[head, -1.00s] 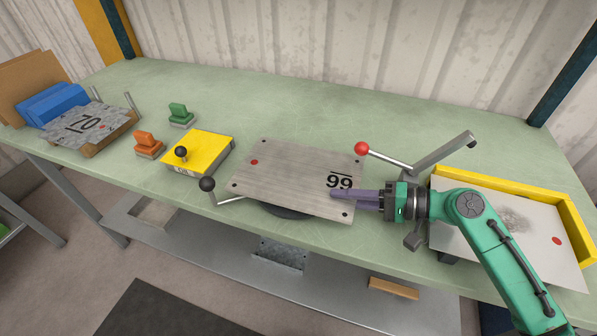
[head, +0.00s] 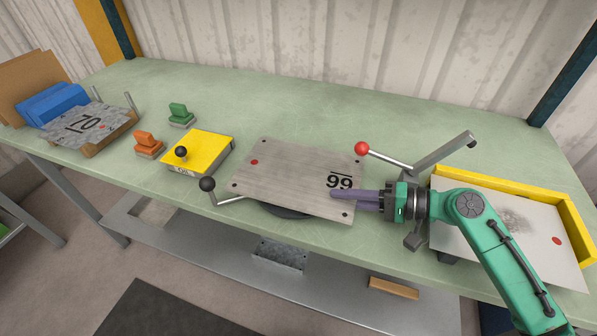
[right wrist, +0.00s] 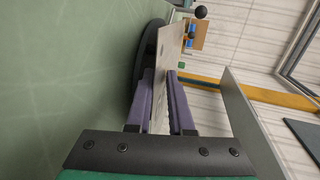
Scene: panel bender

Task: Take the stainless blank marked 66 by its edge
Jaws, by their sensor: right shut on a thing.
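The stainless blank (head: 290,175) lies over a dark round support (head: 284,211) in the middle of the bench. Its black number, with a bar above it, reads like 99 from here, so it is 66 upside down. It has a red dot at its left and dark holes near its corners. My right gripper (head: 337,193) comes from the right, shut on the blank's right edge beside the number. In the right wrist view, the purple fingers (right wrist: 160,75) lie on either side of the blank's edge (right wrist: 170,50). My left gripper is out of view.
A red-knobbed lever (head: 390,158) stands behind my right gripper; a black-knobbed lever (head: 208,185) is left of the blank. A yellow-edged tray (head: 575,220) with a sheet is at right. A yellow block (head: 205,150), orange and green stamp-like pieces and a plate marked 70 (head: 85,125) sit left.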

